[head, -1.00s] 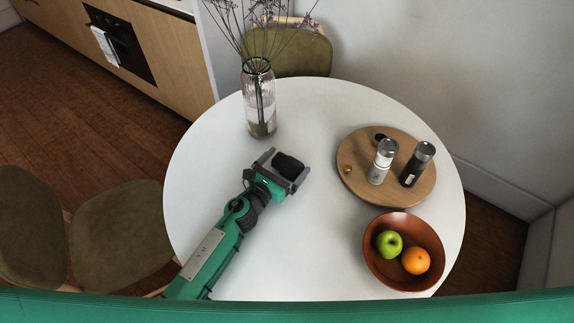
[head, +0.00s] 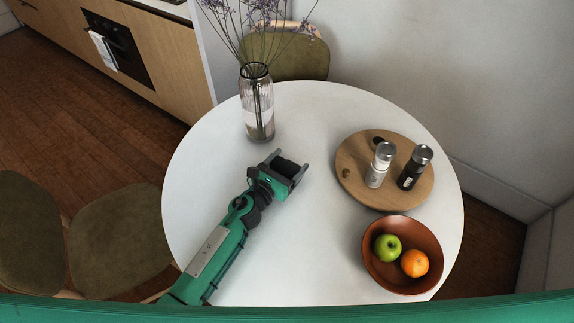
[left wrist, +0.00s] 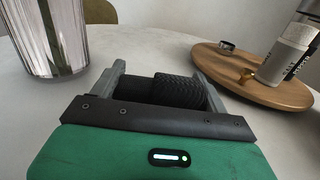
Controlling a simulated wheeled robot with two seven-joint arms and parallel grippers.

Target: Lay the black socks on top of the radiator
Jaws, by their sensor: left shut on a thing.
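The black socks (left wrist: 178,88), a ribbed dark bundle, are between the fingers of my left gripper (left wrist: 160,82) in the left wrist view. In the head view the left gripper (head: 290,166) is over the middle of the white round table, shut on the socks (head: 287,167). I cannot tell whether the socks touch the tabletop. No radiator is in view. My right gripper is not in view.
A glass vase (head: 257,110) with dried flowers stands beyond the gripper. A round wooden board (head: 350,185) with two shakers is to the right, and a brown bowl (head: 380,277) with fruit nearer. The white table (head: 300,240) is bare between. Chairs stand at left and behind.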

